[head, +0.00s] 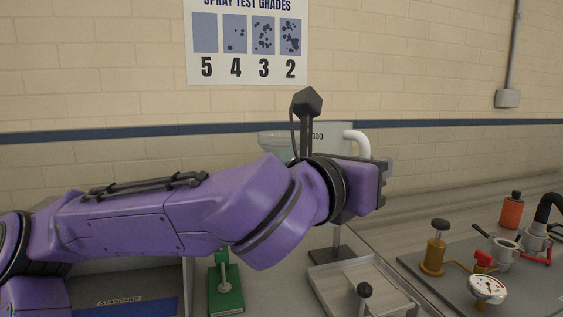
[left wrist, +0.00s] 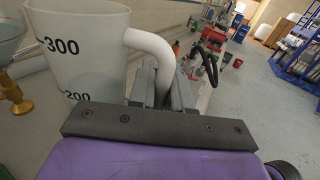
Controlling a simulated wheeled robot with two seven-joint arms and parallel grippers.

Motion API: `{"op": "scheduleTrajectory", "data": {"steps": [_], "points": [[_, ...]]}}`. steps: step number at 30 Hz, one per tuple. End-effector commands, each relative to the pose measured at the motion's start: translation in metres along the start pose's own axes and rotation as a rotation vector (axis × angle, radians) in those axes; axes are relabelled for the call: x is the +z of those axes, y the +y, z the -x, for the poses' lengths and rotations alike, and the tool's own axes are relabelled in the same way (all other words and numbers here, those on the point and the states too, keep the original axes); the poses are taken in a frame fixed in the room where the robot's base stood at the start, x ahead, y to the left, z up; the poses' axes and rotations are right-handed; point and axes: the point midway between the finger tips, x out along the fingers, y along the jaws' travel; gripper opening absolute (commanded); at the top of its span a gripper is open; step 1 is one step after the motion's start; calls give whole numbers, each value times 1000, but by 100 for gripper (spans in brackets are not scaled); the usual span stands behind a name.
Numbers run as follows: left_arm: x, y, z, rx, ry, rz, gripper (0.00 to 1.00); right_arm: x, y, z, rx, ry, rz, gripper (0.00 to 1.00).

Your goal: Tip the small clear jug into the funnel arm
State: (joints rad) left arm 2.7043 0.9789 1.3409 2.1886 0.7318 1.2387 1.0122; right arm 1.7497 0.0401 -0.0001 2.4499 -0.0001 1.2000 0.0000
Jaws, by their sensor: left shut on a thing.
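The small clear jug (left wrist: 82,55) stands nearly upright in the left wrist view, with black 200 and 300 marks and a white handle (left wrist: 150,45). My left gripper (left wrist: 163,85) is shut on the handle. In the head view the jug (head: 338,130) shows only in part behind my purple left arm, and its handle (head: 357,142) curves at its right; the fingertips are hidden there. The pale glass funnel (head: 275,143) is left of the jug. It also shows at the left edge of the left wrist view (left wrist: 8,38), above a brass fitting. My right gripper is out of view.
A metal tray (head: 345,283) and a green block (head: 226,292) are on the bench below my arm. At right, a grey plate holds a gauge (head: 487,289), a brass cylinder (head: 434,252) and red-handled fittings. An orange bottle (head: 511,212) stands behind them.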

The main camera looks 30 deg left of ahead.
Motion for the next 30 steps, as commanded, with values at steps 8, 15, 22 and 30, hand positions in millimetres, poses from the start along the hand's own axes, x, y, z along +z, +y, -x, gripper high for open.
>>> {"op": "scheduleTrajectory", "data": {"steps": [8, 15, 22, 30], "points": [[-4, -3, 1, -1, -14, -61, 0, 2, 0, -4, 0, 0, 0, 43], [5, -3, 1, -1, -14, -59, 0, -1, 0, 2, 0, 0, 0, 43], [34, -5, 1, -1, -13, -57, 0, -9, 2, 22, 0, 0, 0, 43], [47, -5, 1, -1, -13, -57, 0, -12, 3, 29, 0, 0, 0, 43]]}}
